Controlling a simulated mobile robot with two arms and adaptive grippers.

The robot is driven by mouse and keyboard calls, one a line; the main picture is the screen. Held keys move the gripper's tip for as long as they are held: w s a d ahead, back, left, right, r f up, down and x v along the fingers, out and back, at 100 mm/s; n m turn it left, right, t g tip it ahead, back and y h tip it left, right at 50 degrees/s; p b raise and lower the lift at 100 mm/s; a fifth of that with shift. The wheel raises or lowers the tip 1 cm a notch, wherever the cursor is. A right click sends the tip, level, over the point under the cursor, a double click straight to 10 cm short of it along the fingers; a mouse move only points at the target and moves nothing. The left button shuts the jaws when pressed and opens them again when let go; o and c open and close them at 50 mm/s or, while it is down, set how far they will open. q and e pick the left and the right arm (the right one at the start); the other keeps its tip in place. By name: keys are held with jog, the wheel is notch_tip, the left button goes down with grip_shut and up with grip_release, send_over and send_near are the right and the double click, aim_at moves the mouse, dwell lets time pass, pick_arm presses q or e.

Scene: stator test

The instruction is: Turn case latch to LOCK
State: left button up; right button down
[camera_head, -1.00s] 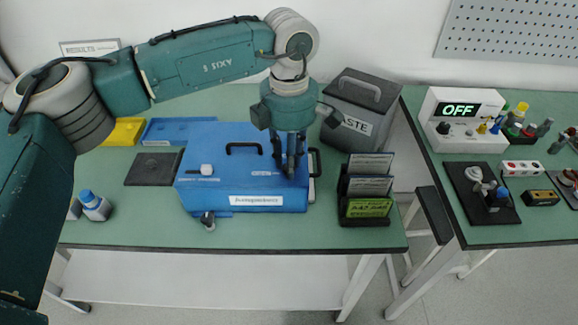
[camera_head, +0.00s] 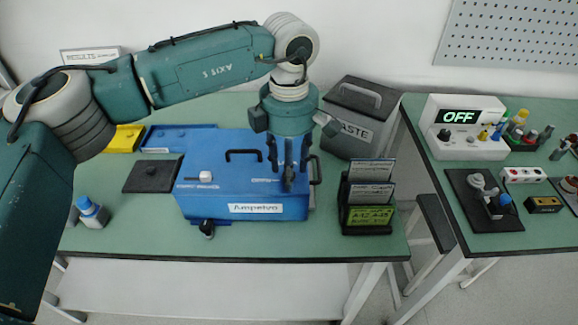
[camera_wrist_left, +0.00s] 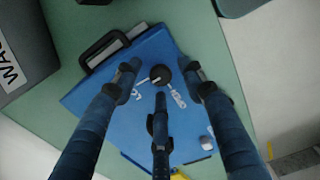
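The blue case (camera_head: 230,200) lies on the left table with its lid closed. My left gripper (camera_head: 288,178) points down over the right part of its lid. The three fingers of my left gripper (camera_wrist_left: 161,82) are spread around the knob, with gaps visible between fingers and knob. In the head view the fingers hide the knob. My right gripper is not in view.
A white slider (camera_head: 205,176) is on the lid's left, and a black handle (camera_head: 243,155) on top. A grey waste bin (camera_head: 358,115) stands behind right, a card rack (camera_head: 366,200) to the right. A dark square plate (camera_head: 152,174) lies to the left.

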pick_arm(q)
notch_tip(320, 180, up, 12)
dwell(0.7)
dwell(0.4)
